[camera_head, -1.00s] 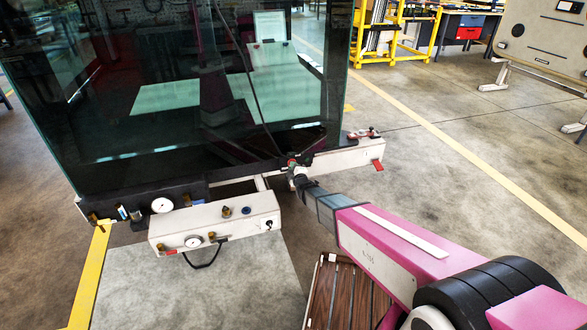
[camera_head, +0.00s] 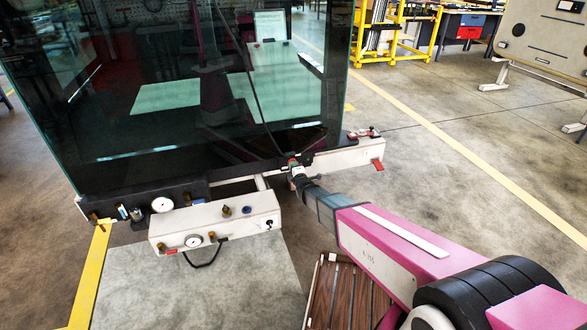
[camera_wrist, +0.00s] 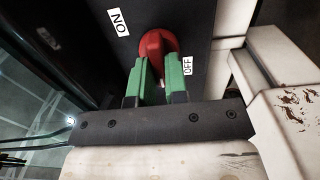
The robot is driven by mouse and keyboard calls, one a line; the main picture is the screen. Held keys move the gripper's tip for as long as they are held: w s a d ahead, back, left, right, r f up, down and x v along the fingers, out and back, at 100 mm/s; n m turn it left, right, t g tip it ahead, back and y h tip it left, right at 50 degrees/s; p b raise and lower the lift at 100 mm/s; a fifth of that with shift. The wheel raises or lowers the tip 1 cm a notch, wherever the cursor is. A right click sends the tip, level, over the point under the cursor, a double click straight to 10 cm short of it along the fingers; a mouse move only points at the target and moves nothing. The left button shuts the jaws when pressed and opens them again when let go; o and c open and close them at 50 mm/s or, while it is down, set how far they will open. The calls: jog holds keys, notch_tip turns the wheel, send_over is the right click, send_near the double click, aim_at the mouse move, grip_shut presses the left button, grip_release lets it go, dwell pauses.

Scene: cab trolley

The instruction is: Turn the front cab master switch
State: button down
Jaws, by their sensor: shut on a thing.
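The master switch is a red rotary knob (camera_wrist: 157,44) on a dark panel (camera_wrist: 190,18), in the wrist view. An ON label (camera_wrist: 119,22) is at its upper left and an OFF label (camera_wrist: 188,65) at its lower right. My gripper (camera_wrist: 159,72) has green fingers, one on each side of the knob, shut on it. The fingers hide the lower part of the knob. In the head view my gripper (camera_head: 292,163) is at the trolley's dark front edge below the glass, and the knob is too small to make out there.
A white control box (camera_head: 215,221) with a gauge and knobs is to the left. The glass (camera_head: 200,100) rises behind. In the wrist view, a worn white part (camera_wrist: 290,105) is close at right.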

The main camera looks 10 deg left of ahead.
jog(key=c, duration=1.1)
grip_release()
jog(key=shift+c, duration=0.2)
jog(key=shift+s, duration=0.1)
jog(key=v, duration=1)
jog(key=shift+s+d, duration=0.25)
jog(key=shift+d, duration=0.05)
jog(key=shift+f, duration=0.1)
